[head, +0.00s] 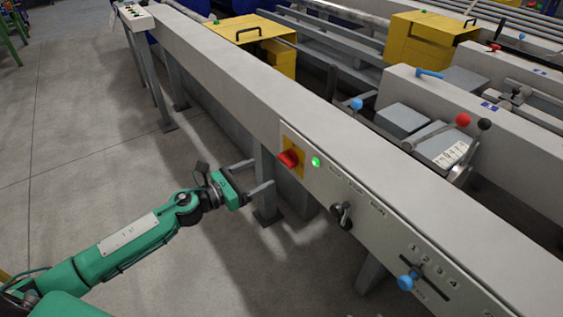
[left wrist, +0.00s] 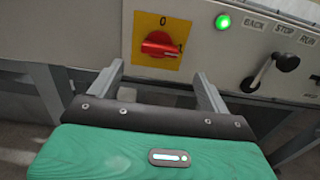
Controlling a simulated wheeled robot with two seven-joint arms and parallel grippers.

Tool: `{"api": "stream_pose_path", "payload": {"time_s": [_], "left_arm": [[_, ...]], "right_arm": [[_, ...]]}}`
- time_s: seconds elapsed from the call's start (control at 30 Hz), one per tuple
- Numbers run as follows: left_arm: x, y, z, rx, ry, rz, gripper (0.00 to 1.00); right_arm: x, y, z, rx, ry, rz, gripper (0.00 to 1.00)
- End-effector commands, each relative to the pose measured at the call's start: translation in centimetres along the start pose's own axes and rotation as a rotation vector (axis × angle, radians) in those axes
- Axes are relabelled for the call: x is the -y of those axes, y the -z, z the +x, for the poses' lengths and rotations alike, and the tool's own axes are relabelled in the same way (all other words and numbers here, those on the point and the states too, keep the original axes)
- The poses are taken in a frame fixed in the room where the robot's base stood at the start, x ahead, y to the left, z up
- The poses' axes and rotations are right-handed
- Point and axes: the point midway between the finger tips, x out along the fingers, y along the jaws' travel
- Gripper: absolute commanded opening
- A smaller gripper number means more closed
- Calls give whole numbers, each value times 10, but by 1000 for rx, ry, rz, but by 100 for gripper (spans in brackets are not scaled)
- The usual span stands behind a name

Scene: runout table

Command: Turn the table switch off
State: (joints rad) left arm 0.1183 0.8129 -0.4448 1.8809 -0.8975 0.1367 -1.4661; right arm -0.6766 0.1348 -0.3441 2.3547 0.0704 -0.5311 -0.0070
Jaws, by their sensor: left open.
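The table switch (head: 290,158) is a red rotary knob on a yellow plate, on the front panel of the long grey table. In the left wrist view the red knob (left wrist: 160,45) lies roughly sideways, with a "0" above it and a mark at its right end. A green lamp (head: 316,161) beside it is lit; it also shows in the left wrist view (left wrist: 223,21). My left gripper (head: 262,176) is open and empty, its fingers apart and pointing at the panel just short of the switch. The right gripper is not in view.
A black-handled lever (head: 341,212) marked BACK, STOP, RUN sits right of the lamp. A blue knob (head: 407,281) on a numbered slot is further right. Table legs (head: 267,190) stand below the panel. Open floor (head: 90,150) lies to the left.

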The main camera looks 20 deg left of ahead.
Motion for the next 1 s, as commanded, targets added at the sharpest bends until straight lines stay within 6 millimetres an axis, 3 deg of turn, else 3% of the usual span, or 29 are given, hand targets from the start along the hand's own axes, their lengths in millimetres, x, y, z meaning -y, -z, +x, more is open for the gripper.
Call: {"api": "stream_pose_path", "payload": {"time_s": [0.5, 0.7, 1.0], "left_arm": [[0, -1, 70, 2, -1, -1, 80], [0, 0, 84, 1, -1, -1, 80], [0, 0, 86, 0, -1, -1, 80]], "right_arm": [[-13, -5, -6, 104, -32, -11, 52], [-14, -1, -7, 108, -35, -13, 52], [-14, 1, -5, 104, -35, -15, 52]]}}
